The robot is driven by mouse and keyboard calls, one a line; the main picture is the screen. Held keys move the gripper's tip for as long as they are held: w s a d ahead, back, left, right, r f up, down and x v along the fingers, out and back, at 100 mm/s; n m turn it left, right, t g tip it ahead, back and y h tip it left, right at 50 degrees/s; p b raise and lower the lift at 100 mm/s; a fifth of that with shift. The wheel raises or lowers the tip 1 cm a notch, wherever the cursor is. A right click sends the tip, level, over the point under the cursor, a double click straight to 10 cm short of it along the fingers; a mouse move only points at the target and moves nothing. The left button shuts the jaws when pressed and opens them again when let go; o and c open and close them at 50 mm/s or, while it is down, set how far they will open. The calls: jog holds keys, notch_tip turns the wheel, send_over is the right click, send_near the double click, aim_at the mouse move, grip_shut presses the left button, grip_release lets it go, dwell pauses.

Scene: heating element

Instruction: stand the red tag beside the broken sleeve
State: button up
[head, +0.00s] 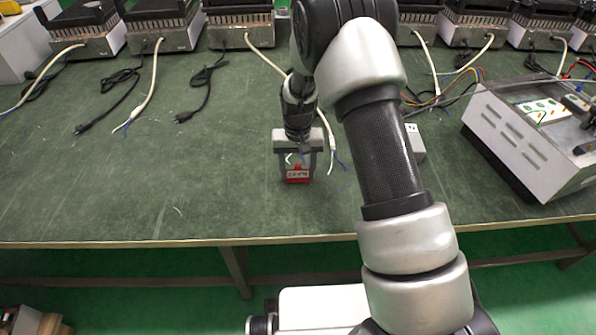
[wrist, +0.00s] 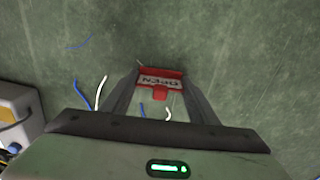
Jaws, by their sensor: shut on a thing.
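The red tag (head: 298,174) has a pale lettered plate and sits between the fingertips of my gripper (head: 297,179), which is shut on it. In the wrist view the tag (wrist: 160,84) stands across both fingertips. It is at or just above the green bench top; I cannot tell if it touches. A white-sleeved cable (head: 331,139) ends just right of my gripper with bare blue wire. Loose white and blue wire ends (wrist: 97,95) show left of the fingers in the wrist view. I cannot make out which sleeve is broken.
Several heater units (head: 165,25) line the back of the bench (head: 90,190), with white and black cables trailing forward. An open metal box (head: 530,130) stands at right. A small grey box (head: 415,143) sits behind my arm. The front left bench is clear.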

jog(key=shift+f, duration=0.15)
jog(key=o, duration=1)
notch_tip(320, 180, up, 12)
jog(key=p, duration=0.2)
jog(key=shift+r+p, duration=0.2)
jog(key=shift+p, duration=0.2)
notch_tip(320, 180, up, 12)
jog(key=t, duration=0.1)
send_over(298, 165)
jog(key=s+d, duration=0.3)
jog(key=s, duration=0.1)
jog(key=s+d+r+t, duration=0.3)
jog(key=s+d+r, duration=0.2)
jog(key=s+r, duration=0.7)
jog(key=shift+t, duration=0.8)
jog(key=s+d, duration=0.1)
jog(key=s, duration=0.2)
jog(key=s+d, duration=0.1)
jog(key=s, duration=0.3)
jog(key=s+d+r, duration=0.1)
jog(key=s, duration=0.2)
jog(key=shift+s, duration=0.4)
